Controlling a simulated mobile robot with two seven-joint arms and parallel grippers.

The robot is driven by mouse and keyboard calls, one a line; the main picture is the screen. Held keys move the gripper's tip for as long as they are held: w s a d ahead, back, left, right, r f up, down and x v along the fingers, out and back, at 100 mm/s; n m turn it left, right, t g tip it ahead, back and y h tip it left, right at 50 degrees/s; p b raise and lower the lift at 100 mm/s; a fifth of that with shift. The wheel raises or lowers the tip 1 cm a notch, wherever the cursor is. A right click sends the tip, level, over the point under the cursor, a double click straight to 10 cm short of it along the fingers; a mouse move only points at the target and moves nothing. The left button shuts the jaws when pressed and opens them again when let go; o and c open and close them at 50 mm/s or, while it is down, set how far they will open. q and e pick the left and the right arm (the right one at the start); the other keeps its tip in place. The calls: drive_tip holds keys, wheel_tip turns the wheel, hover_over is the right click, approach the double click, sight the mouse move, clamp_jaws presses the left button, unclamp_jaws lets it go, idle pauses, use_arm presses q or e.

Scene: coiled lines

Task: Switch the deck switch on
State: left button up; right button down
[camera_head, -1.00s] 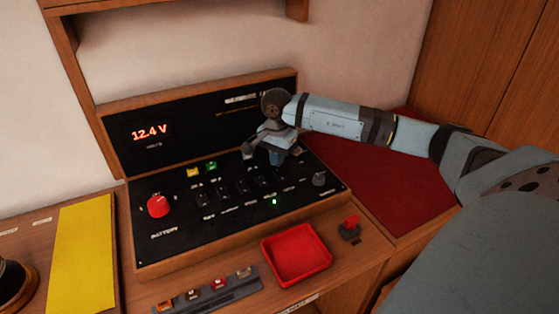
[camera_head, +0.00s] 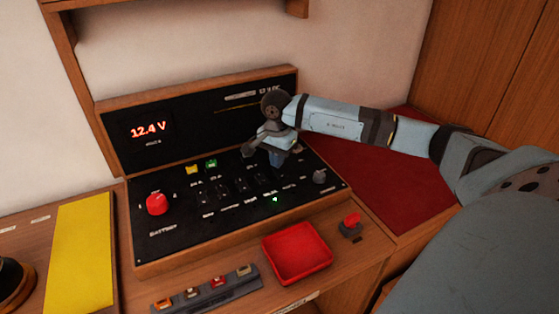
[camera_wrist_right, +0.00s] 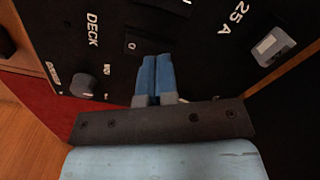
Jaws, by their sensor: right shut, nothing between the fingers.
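The black switch panel (camera_head: 180,220) lies in the wooden console. In the right wrist view the DECK label (camera_wrist_right: 92,28) is printed beside a dark rocker switch (camera_wrist_right: 131,45) with a 0 mark. My right gripper (camera_head: 277,160) is over the right part of the panel; its blue fingers (camera_wrist_right: 155,66) are shut together, empty, with their tips right by that rocker. The fingers hide part of the rocker, so contact and its tilt are unclear. In the head view the gripper covers this spot. A small green light (camera_head: 275,199) glows on the panel. My left gripper is not in view.
A dark knob (camera_wrist_right: 87,84) sits near the fingers. A red battery knob (camera_head: 156,204) is at the panel's left; other dark rockers (camera_head: 240,185) are in between. A red tray (camera_head: 297,253) and a red-topped lever (camera_head: 351,222) stand in front. The upright panel reads 12.4 V (camera_head: 149,130).

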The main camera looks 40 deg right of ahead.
drive_tip(key=shift+f+b, duration=0.35)
drive_tip(key=shift+f, duration=0.45)
idle(0.4)
drive_tip(key=shift+r+p, duration=1.65)
drive_tip(key=shift+r, duration=1.9)
